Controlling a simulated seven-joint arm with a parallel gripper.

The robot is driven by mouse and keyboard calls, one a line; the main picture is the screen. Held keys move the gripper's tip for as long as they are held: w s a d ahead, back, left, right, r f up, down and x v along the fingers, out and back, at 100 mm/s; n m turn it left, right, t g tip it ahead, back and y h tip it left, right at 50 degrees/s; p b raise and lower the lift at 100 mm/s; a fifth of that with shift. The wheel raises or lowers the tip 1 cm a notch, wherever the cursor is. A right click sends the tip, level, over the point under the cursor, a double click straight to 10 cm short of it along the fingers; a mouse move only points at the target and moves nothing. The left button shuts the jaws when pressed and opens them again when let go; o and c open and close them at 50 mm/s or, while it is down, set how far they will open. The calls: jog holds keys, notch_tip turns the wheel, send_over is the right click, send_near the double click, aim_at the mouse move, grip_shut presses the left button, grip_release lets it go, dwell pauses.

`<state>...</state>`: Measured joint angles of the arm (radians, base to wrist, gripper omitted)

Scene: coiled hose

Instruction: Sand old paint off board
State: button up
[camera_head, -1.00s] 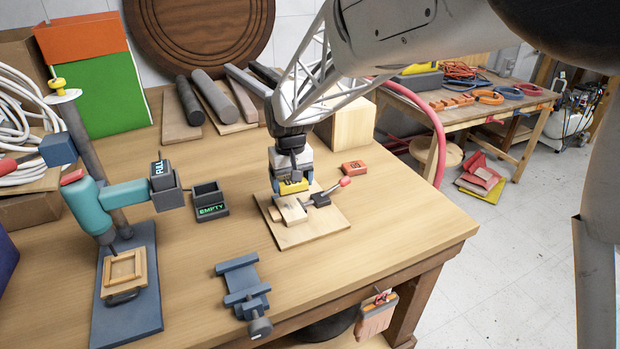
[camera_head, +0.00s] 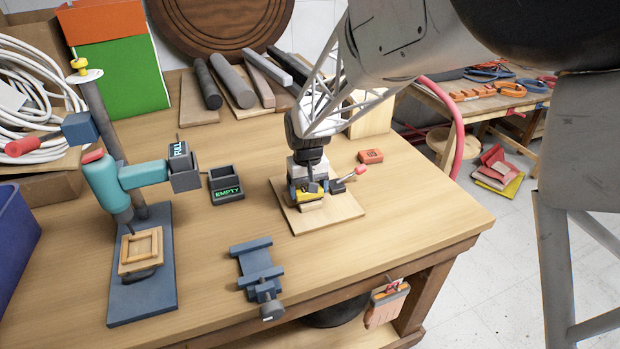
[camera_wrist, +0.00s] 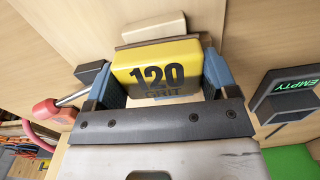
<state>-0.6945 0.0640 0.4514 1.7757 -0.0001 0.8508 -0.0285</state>
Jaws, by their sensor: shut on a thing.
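My gripper (camera_head: 308,190) is shut on a yellow sanding block (camera_wrist: 155,72), marked "120 GRIT" in the wrist view; both fingers press its sides. It is low over a pale wooden base board (camera_head: 338,213) on the bench, close to a small pale wooden piece (camera_head: 312,205) that the block partly hides. In the wrist view a pale piece (camera_wrist: 152,28) shows just beyond the block. I cannot tell whether the block touches it. A clamp with a red handle (camera_head: 360,172) is on the base board to the right. I see no clear old paint.
A red block (camera_head: 370,156) lies behind the base board. A dark tray marked "EMPTY" (camera_head: 226,186) is left of it, a grey vise (camera_head: 257,268) in front, and a teal stand (camera_head: 125,190) farther left. The bench's front right is clear.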

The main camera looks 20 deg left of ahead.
jog(key=shift+w+a+f, duration=0.3)
jog(key=shift+w+a, duration=0.15)
jog(key=shift+w+a+f, duration=0.25)
jog(key=shift+w+a, duration=0.8)
jog(key=shift+w+a+r, duration=0.15)
jog(key=shift+w+a, duration=0.65)
jog(key=shift+s+d, duration=1.8)
jog(key=shift+d, duration=0.05)
jog(key=shift+s+d, duration=0.2)
jog(key=shift+s, duration=0.05)
jog(key=shift+s+d+r, duration=0.15)
jog(key=shift+r, duration=0.35)
jog(key=shift+s+d+r, duration=0.1)
jog(key=shift+r, duration=3.3)
